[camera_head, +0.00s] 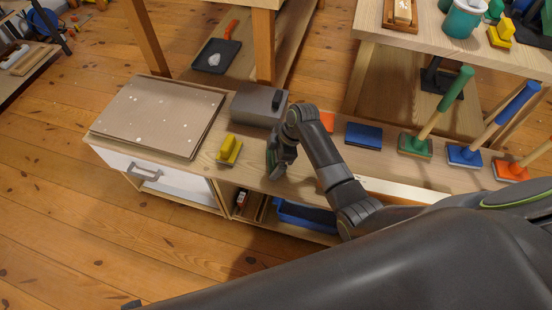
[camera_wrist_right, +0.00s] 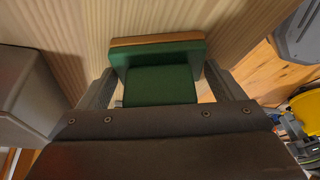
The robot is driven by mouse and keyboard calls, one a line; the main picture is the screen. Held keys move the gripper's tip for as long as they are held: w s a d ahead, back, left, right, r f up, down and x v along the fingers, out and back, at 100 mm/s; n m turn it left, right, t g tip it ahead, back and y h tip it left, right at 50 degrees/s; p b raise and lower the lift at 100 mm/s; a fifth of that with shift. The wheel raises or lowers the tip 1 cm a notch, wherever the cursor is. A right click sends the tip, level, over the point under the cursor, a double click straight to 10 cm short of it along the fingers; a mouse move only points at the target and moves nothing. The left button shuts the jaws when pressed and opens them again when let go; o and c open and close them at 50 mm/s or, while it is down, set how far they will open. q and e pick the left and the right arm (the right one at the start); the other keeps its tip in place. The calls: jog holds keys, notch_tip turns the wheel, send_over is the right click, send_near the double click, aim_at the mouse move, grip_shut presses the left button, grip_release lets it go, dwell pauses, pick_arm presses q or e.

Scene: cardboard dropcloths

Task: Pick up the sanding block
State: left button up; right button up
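A green block with a brown bottom layer (camera_wrist_right: 160,85), seemingly the sanding block, lies between the fingers of my right gripper (camera_wrist_right: 160,75) in the right wrist view. Slim gaps show between the fingers and its narrower green part, so the gripper looks open around it. In the head view my right gripper (camera_head: 276,168) points down at the front edge of the low bench, right of a yellow block (camera_head: 229,149). The green block cannot be made out there, as the gripper and wrist cover that spot. My left gripper is not in view.
The low wooden bench (camera_head: 205,165) carries brown sheets (camera_head: 160,115), a grey metal box (camera_head: 258,104) close behind my right gripper, and a blue block (camera_head: 364,134). Green, blue and orange blocks with long handles (camera_head: 415,145) stand at right. A higher table (camera_head: 480,55) rises behind.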

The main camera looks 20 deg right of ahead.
jog(key=c, duration=0.8)
jog(key=shift+r, duration=0.1)
jog(key=shift+r, duration=0.4)
notch_tip(320, 180, up, 8)
jog(key=p, duration=0.2)
jog(key=shift+f+p, duration=0.25)
jog(key=shift+p, duration=0.15)
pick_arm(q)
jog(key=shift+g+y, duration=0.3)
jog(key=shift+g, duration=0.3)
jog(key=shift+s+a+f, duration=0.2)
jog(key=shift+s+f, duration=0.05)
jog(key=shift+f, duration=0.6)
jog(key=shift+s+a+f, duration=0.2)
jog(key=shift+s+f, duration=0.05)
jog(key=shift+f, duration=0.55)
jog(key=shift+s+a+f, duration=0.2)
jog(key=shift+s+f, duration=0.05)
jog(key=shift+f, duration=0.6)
pick_arm(e)
jog(key=shift+r, duration=0.8)
jog(key=o, duration=0.4)
jog(key=shift+c, duration=0.9)
pick_arm(q)
jog(key=shift+p, duration=0.4)
